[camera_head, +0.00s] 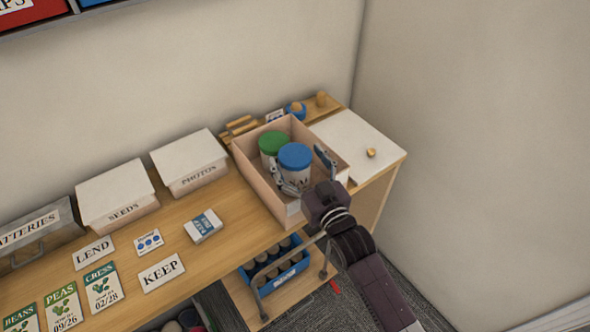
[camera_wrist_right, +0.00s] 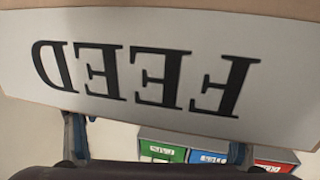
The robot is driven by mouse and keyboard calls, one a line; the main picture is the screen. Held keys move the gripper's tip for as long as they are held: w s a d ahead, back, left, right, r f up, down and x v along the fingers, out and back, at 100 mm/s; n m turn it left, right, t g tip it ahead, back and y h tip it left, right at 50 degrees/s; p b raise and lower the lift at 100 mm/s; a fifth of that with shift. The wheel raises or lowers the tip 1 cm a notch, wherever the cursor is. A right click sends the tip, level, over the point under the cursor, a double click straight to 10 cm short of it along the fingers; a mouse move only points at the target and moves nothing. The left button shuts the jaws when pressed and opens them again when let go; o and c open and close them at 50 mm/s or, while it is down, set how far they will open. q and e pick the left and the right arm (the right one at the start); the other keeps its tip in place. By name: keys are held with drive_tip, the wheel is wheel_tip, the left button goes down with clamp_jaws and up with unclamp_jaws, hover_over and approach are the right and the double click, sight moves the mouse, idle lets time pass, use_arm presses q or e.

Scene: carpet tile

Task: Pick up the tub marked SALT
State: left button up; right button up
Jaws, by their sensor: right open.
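A white tub with a blue lid (camera_head: 295,157) stands upright in an open pinkish box (camera_head: 246,172); its label is mostly hidden by my right gripper, so I cannot read it in full. A tub with a green lid (camera_head: 272,143) stands beside it, its label hidden too. My right gripper (camera_head: 308,174) is open at the blue-lidded tub, with one finger at its front left and one at its right; I cannot tell whether they touch it. The two fingers also show in the right wrist view (camera_wrist_right: 158,148). My left gripper is not in view.
A white label reading FEED upside down (camera_wrist_right: 150,78) fills much of the right wrist view. White SEEDS (camera_head: 115,190) and PHOTOS (camera_head: 187,160) boxes stand left. A white board (camera_head: 350,138) with a small knob lies right. A blue crate (camera_head: 280,285) sits below.

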drive_tip(key=c, duration=2)
drive_tip(key=shift+r, duration=0.25)
clamp_jaws()
drive_tip(key=shift+w+r, duration=0.1)
